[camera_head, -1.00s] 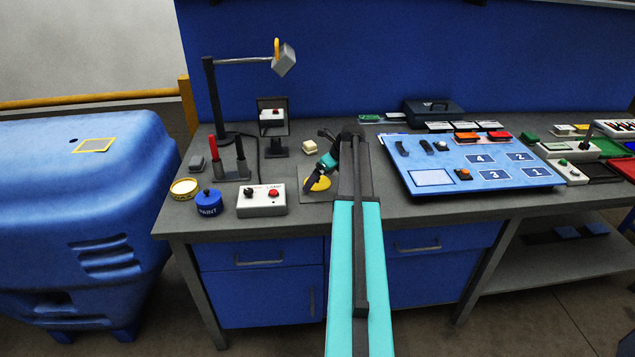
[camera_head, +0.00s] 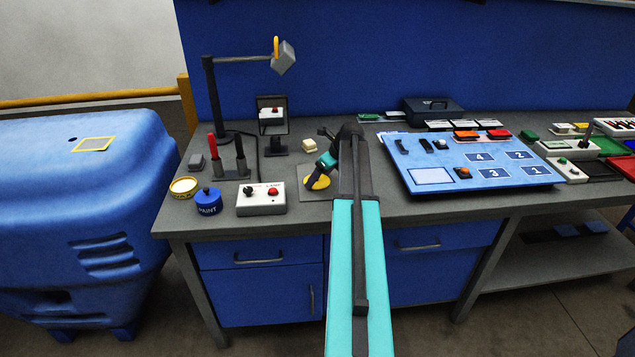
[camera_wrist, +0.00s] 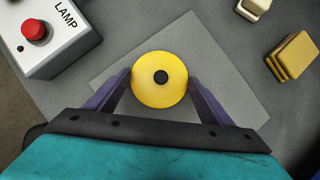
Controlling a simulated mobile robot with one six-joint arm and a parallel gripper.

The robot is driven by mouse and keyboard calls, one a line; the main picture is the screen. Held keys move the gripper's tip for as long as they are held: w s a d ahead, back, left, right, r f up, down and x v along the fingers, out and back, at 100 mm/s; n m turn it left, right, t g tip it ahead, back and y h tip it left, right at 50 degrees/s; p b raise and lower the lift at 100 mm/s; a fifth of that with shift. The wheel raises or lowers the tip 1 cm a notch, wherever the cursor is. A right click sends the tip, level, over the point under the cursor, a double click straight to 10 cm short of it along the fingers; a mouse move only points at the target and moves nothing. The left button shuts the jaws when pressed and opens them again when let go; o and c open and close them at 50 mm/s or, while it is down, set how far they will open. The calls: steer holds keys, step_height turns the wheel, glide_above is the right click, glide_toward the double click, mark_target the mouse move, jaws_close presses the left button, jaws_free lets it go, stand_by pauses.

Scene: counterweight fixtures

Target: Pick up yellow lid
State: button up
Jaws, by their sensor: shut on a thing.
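The yellow lid (camera_wrist: 160,92) is a round disc with a black knob at its centre. In the wrist view it sits between my two finger tips, over a grey square mat (camera_wrist: 238,82) on the bench. My gripper (camera_wrist: 159,84) is shut on the lid, with a finger against each side of it. In the head view the lid (camera_head: 318,182) shows below my gripper (camera_head: 316,181), partly covered by it. I cannot tell whether the lid still touches the mat.
A LAMP control box (camera_head: 262,198) with a red button stands left of the mat. A blue PAINT pot (camera_head: 208,202) and an open yellow-rimmed pot (camera_head: 184,187) are farther left. Yellow blocks (camera_wrist: 292,56) lie to the right in the wrist view. A blue numbered panel (camera_head: 470,165) is at right.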

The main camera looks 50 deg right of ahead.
mark_target(320, 183)
steer(key=shift+r, duration=0.1)
steer(key=shift+r+b, duration=0.65)
steer(key=shift+r, duration=0.75)
steer(key=shift+s+r, duration=0.15)
steer(key=shift+r, duration=0.1)
steer(key=s+a+b, duration=0.1)
steer(key=s, duration=0.4)
steer(key=s+a+r+b, duration=0.1)
steer(key=s, duration=0.4)
steer(key=s+a+b, duration=0.1)
steer(key=s+a, duration=0.1)
steer(key=s, duration=0.3)
steer(key=shift+s+r, duration=0.15)
steer(key=shift+r, duration=0.1)
